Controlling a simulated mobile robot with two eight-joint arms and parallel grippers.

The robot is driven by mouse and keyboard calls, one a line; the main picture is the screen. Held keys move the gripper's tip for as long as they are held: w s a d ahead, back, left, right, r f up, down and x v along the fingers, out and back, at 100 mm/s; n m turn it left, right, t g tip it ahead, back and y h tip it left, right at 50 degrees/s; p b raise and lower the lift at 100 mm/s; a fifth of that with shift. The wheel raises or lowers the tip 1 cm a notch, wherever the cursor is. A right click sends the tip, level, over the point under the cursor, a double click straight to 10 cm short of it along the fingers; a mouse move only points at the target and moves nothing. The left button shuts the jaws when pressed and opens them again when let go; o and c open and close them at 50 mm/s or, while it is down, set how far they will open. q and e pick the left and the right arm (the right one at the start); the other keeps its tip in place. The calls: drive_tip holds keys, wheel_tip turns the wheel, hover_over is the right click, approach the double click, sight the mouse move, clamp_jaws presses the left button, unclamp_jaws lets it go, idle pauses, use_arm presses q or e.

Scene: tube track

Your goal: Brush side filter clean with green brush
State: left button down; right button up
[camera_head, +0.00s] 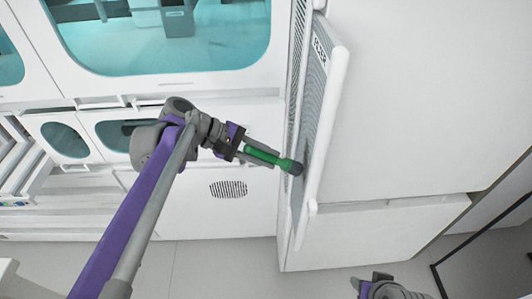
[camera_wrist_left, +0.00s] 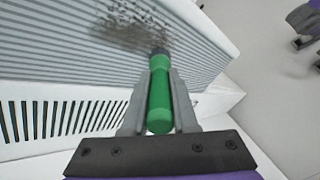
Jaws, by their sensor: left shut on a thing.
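The green brush (camera_head: 262,156) is held in my left gripper (camera_head: 262,155), which is shut on its handle. The brush's dark tip (camera_head: 296,168) points right, at the face of the side filter (camera_head: 318,95), a ribbed grey panel in a white frame on the side of the white cabinet. In the left wrist view the brush (camera_wrist_left: 160,95) lies between the fingers, its dark tip at the lower edge of a dark dirt patch (camera_wrist_left: 138,25) on the ribs. I cannot tell whether the tip touches. My right gripper (camera_head: 375,280) is at the bottom edge, its fingertips partly in view.
A slatted vent (camera_wrist_left: 60,118) runs beside the filter in the left wrist view. White cabinets with teal windows (camera_head: 165,40) stand at the left. A large white cabinet (camera_head: 430,90) fills the right. Grey floor (camera_head: 215,265) is open below.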

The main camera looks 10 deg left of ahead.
use_arm(q)
drive_tip(key=s+f, duration=0.1)
drive_tip(key=s+f+b, duration=0.1)
drive_tip(key=f, duration=0.1)
drive_tip(key=s+d+f+b, duration=0.1)
drive_tip(key=shift+f, duration=0.4)
idle(0.7)
wheel_tip(320, 180, up, 4)
drive_tip(key=shift+w+a+f+p, duration=0.1)
drive_tip(key=shift+p, duration=0.95)
drive_tip(key=shift+f, duration=0.1)
drive_tip(key=shift+f+b, duration=1.05)
drive_tip(key=shift+f, duration=0.7)
drive_tip(key=shift+r, duration=0.1)
